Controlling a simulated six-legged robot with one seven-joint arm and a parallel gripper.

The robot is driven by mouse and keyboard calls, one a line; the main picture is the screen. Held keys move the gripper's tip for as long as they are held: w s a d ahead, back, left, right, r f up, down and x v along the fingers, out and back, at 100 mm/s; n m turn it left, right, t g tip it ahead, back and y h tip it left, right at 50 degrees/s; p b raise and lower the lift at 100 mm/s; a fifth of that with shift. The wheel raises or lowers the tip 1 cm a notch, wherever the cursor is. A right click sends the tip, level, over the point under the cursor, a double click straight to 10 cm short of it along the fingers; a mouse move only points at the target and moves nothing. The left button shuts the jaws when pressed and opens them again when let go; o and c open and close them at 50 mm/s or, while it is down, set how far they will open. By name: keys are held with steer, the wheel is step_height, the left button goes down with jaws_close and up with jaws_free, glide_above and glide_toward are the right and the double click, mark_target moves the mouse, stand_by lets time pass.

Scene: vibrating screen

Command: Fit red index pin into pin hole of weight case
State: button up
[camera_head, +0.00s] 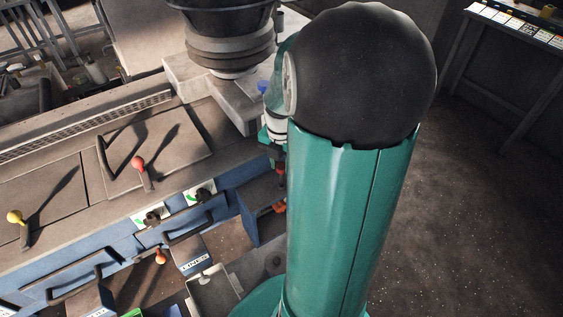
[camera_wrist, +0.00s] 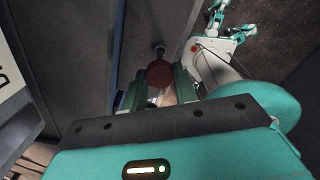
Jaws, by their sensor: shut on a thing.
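In the wrist view, the red index pin (camera_wrist: 160,74) shows as a dull red round knob. My gripper (camera_wrist: 160,88) is shut on it, with a green finger on each side. A short dark stem and small collar show just beyond the knob, close to a dark grey panel (camera_wrist: 140,35). This panel may be part of the weight case; I cannot tell whether the stem is in a hole. In the head view, my gripper (camera_head: 281,168) is partly hidden behind my arm, with a small red part showing at its end above a blue box-like part (camera_head: 262,212).
A grey-topped blue machine (camera_head: 60,190) fills the left, with a red-knobbed lever (camera_head: 138,163), a yellow-knobbed lever (camera_head: 15,217) and an orange knob (camera_head: 160,257). A black ribbed column (camera_head: 230,45) stands behind my gripper. The floor at right (camera_head: 470,230) is clear.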

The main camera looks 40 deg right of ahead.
mark_target(282, 173)
steer(key=shift+f, duration=2.2)
steer(key=o, duration=1)
steer(key=shift+o, duration=0.2)
steer(key=shift+r, duration=0.1)
step_height(282, 173, up, 14)
steer(key=shift+f, duration=0.2)
steer(key=s+a+r+m+t, duration=0.1)
steer(key=a+r+m+t, duration=0.1)
steer(key=a+m, duration=0.5)
steer(key=s+a+r+m+t, duration=0.1)
steer(key=s+a+r+m, duration=0.1)
steer(key=a+m, duration=0.5)
steer(key=s+a+r+m+t, duration=0.1)
steer(key=a+r+m+t, duration=0.1)
steer(key=a+m, duration=0.5)
steer(key=a+r, duration=0.1)
steer(key=a, duration=0.2)
steer(key=shift+s+a+r+t, duration=0.15)
steer(key=shift+s+r+t, duration=0.15)
steer(key=shift+s, duration=0.1)
